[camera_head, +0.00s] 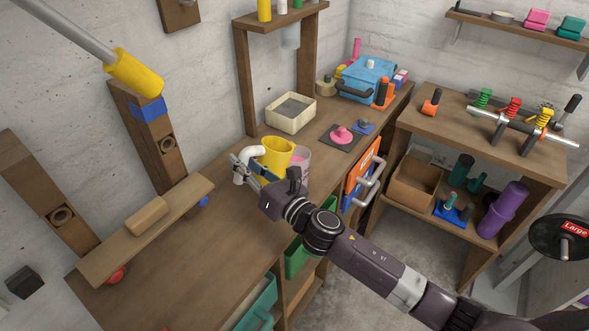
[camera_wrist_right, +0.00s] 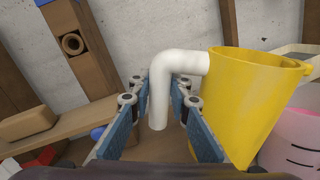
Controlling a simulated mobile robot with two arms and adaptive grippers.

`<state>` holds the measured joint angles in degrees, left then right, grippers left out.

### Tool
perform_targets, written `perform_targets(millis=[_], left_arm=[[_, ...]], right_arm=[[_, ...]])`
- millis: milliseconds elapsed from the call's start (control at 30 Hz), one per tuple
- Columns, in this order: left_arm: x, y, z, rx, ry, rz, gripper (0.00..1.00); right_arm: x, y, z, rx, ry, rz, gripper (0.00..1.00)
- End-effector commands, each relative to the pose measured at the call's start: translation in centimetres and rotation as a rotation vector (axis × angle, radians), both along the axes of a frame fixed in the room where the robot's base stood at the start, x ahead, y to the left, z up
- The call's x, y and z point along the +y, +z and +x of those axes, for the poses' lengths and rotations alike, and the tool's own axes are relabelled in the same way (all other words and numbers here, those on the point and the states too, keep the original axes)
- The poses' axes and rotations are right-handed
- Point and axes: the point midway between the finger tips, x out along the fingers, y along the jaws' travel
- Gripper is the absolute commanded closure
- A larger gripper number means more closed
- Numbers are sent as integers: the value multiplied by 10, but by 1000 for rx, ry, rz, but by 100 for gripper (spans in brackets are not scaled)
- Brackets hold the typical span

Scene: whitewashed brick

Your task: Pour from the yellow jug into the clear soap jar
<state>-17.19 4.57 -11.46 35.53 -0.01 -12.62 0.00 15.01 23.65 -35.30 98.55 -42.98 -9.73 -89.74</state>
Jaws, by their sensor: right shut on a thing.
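The yellow jug (camera_head: 275,155) has a white bent handle (camera_head: 250,152) on its left side. My right gripper (camera_head: 243,168) is shut on this handle, which shows between its blue finger pads in the wrist view (camera_wrist_right: 162,110). The jug's yellow body (camera_wrist_right: 245,95) stands roughly upright there, with its open rim at the top. The clear soap jar (camera_head: 301,158) is just right of the jug, with pink showing in it. Its pink side with dark marks shows at the right edge of the wrist view (camera_wrist_right: 292,140). The jug hides part of it. My left gripper is out of view.
The wooden bench (camera_head: 170,260) is clear in front. Behind the jug stands a cream box (camera_head: 290,112); a pink knob on a dark plate (camera_head: 341,135) lies right of it. A sloping wooden board (camera_head: 150,225) lies left. Shelf posts (camera_head: 245,80) rise behind.

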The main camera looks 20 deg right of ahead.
Motion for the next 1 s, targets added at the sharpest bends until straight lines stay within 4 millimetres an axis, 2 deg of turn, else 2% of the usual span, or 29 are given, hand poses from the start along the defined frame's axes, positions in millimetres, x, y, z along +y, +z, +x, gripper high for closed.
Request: perform_targets(millis=[33, 433, 1000], left_arm=[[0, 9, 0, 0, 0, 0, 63], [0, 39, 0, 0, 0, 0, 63], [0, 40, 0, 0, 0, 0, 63]], right_arm=[[-1, 11, 1, -4, -1, -1, 100], [0, 43, 0, -4, 0, 0, 100], [0, 44, 0, -4, 1, 0, 100]])
